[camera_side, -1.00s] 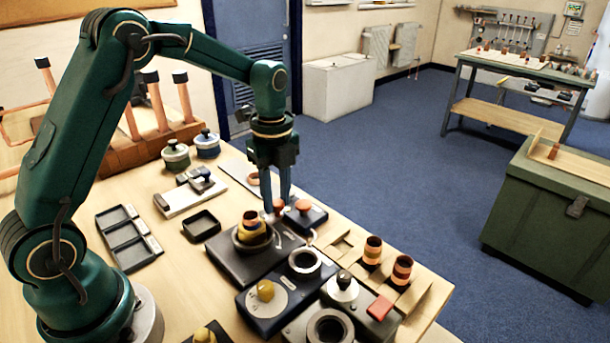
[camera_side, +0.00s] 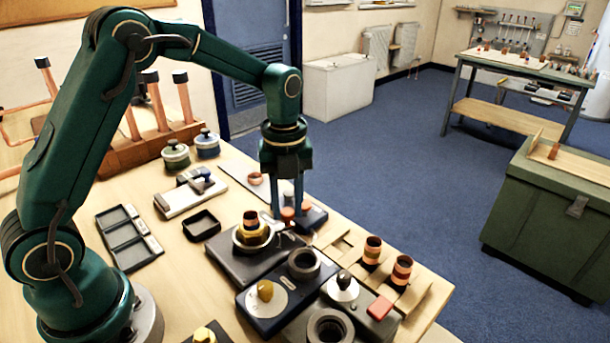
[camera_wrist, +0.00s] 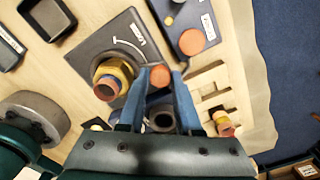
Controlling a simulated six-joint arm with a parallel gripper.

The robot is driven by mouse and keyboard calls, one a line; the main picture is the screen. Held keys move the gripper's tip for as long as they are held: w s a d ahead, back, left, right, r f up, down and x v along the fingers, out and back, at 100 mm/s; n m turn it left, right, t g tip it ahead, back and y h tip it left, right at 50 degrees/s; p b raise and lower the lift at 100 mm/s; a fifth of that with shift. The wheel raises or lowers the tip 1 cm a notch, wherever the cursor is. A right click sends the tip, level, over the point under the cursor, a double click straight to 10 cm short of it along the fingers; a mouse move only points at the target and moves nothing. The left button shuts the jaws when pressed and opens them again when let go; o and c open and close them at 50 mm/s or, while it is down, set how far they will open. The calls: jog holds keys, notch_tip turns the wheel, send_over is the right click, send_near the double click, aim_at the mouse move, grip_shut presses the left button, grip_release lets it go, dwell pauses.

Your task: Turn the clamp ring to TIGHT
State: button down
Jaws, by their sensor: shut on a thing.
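The clamp ring (camera_side: 240,245) sits around a brass fitting (camera_side: 249,229) with a copper pipe stub on a dark base plate (camera_side: 225,256). Its lever reaches right to an orange knob (camera_side: 287,213). My gripper (camera_side: 288,214) points down, with its two blue fingers on either side of the knob. In the wrist view, the orange knob (camera_wrist: 160,75) is held between my fingertips, right of the brass fitting (camera_wrist: 125,70). A printed arc and a word (camera_wrist: 138,33) show on the plate, but the word is too small to read. The ring itself is mostly hidden there.
A dark box with an orange button (camera_wrist: 192,41) stands close behind my gripper. A dark blue block with a yellow knob (camera_side: 265,290) stands in front of the plate. Copper-banded fittings (camera_side: 372,250) stand in a wooden rack at the right. An empty black tray (camera_side: 201,224) lies left.

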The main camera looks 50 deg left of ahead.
jog(key=shift+s+d+r+m, duration=0.15)
jog(key=shift+d+m, duration=0.2)
jog(key=shift+m, duration=0.3)
jog(key=shift+s+d+f+m, duration=0.1)
jog(key=shift+s+d+m, duration=0.15)
jog(key=shift+m, duration=0.45)
jog(key=shift+s+d+r+m, duration=0.1)
jog(key=shift+d+m, duration=0.3)
jog(key=shift+m, duration=0.25)
jog(key=shift+s+d+m, duration=0.4)
jog(key=shift+s+m, duration=0.05)
jog(key=shift+m, duration=0.55)
jog(key=shift+s+d+m, duration=0.35)
jog(key=shift+s+m, duration=0.05)
jog(key=shift+m, duration=0.6)
jog(key=shift+s, duration=0.15)
jog(key=c, duration=0.6)
grip_release()
jog(key=shift+r, duration=2.45)
